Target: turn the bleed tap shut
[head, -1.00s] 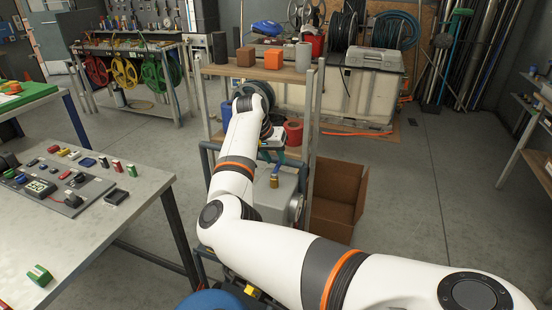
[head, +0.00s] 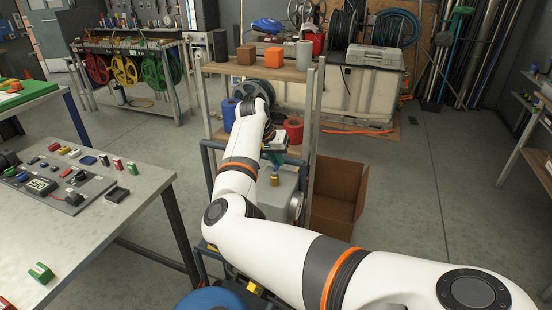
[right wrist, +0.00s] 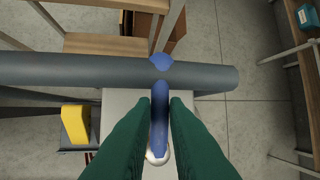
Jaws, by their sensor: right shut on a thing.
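The bleed tap's blue lever (right wrist: 160,112) shows in the right wrist view, pointing straight down the picture from near a grey pipe (right wrist: 60,72). My right gripper (right wrist: 160,103) has its green fingers on both sides of the lever and is shut on it. In the head view, my right gripper (head: 276,158) is over the grey machine on the cart, above a small brass part (head: 275,181). The fingers hide most of the lever there. My left gripper is not in view.
A grey box-shaped housing (head: 272,205) sits below the gripper. A wooden shelf rack (head: 290,74) with blocks and spools stands just behind. An open cardboard box (head: 338,195) is on the floor to the right. A workbench (head: 95,235) stands at left.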

